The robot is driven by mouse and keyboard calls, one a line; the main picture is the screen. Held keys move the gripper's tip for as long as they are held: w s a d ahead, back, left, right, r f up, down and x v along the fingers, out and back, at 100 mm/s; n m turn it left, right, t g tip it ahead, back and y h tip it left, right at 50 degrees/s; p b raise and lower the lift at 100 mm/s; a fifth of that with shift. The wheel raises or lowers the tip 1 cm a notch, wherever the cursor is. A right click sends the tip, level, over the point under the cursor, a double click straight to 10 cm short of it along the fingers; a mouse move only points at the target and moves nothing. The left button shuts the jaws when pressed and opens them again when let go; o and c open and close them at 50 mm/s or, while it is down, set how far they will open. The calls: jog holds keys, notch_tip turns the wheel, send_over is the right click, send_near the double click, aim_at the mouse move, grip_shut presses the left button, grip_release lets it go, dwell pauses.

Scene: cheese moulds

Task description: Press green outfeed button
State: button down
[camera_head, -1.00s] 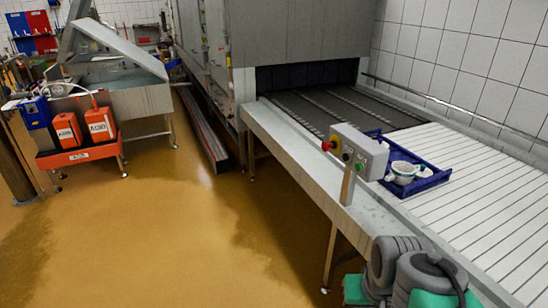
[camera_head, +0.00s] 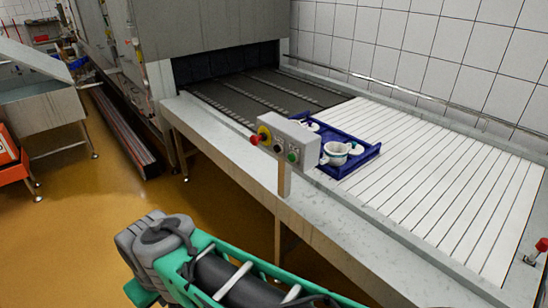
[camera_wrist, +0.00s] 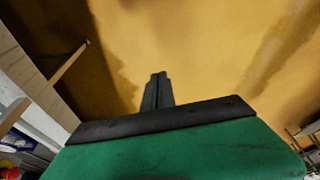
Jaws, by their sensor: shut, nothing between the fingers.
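A grey control box (camera_head: 297,140) stands on a short post at the near edge of the conveyor in the head view. Its face carries a red mushroom button (camera_head: 256,139) on a yellow surround at the left and a green button (camera_head: 292,156) at the right, with a dark one between. My gripper (camera_wrist: 158,78) shows in the wrist view as two dark fingers closed together, empty, over the yellow floor. In the head view my green and grey arm is at the bottom, apart from the box; the fingertips are not visible there.
A blue tray (camera_head: 345,163) with white moulds lies on the slatted white conveyor (camera_head: 440,190) behind the box. A dark tunnel opening (camera_head: 225,65) is at the back. A red-topped fitting (camera_head: 541,246) is at the right.

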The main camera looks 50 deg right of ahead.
aim_at(292, 158)
jog(key=w+d+f+m+t+h+b, duration=0.1)
jog(key=w+d+t+h, duration=0.15)
jog(key=w+d, duration=0.5)
jog(key=w+d+f+m+t+h+b, duration=0.1)
jog(key=w+d+t+h, duration=0.2)
jog(key=d, duration=0.8)
jog(key=s+d+r+h+b, duration=0.1)
jog(key=d+h, duration=0.3)
jog(key=d, duration=0.7)
jog(key=s+d+r+h+b, duration=0.1)
jog(key=d+h, duration=0.4)
jog(key=d, duration=0.7)
notch_tip(292, 158, up, 3)
jog(key=shift+s+f+t, duration=0.2)
jog(key=shift+s+t, duration=0.15)
jog(key=shift+s, duration=0.15)
jog(key=s+d+p, duration=0.1)
jog(key=d+p, duration=0.2)
jog(key=d, duration=0.5)
jog(key=shift+s+d, duration=0.35)
jog(key=shift+s, duration=0.05)
